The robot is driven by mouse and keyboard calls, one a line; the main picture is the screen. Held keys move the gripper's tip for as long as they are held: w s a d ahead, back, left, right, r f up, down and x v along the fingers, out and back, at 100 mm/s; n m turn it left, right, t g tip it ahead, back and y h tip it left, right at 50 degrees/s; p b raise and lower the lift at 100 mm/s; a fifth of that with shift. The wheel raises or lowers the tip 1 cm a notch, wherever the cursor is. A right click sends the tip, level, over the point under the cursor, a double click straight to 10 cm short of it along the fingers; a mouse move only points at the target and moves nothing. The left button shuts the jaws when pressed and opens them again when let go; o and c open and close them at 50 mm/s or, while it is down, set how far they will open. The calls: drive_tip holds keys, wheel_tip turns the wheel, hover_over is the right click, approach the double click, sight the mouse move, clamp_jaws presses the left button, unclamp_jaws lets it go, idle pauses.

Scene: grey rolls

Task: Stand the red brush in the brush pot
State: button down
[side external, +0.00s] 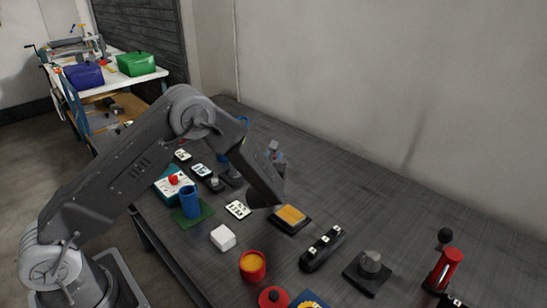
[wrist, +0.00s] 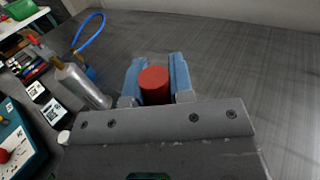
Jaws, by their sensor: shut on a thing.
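In the wrist view my gripper (wrist: 154,75) has its two blue fingers closed on a red cylindrical piece, which I take to be the red brush (wrist: 154,86). Only its round red end shows clearly; the rest is hidden. In the side view my gripper (side external: 273,152) is partly behind my forearm, above the far part of the table, and the brush cannot be made out there. A blue upright cylinder (side external: 190,203) on a green square looks like the brush pot, but I cannot be sure. It stands left of my gripper, apart from it.
A red cup with orange inside (side external: 252,267), a white block (side external: 222,237), a yellow-topped pad (side external: 291,215) and a black switch block (side external: 323,248) stand in front. A teal box with a red knob (side external: 173,182) is left. In the wrist view, a grey cylinder (wrist: 82,86) stands left of my fingers.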

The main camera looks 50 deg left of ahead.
drive_tip(key=shift+f, duration=0.25)
drive_tip(key=c, duration=0.9)
unclamp_jaws()
drive_tip(key=shift+d, duration=0.1)
drive_tip(key=v, duration=1.3)
drive_tip(key=shift+s+d, duration=0.15)
drive_tip(key=shift+s, duration=0.2)
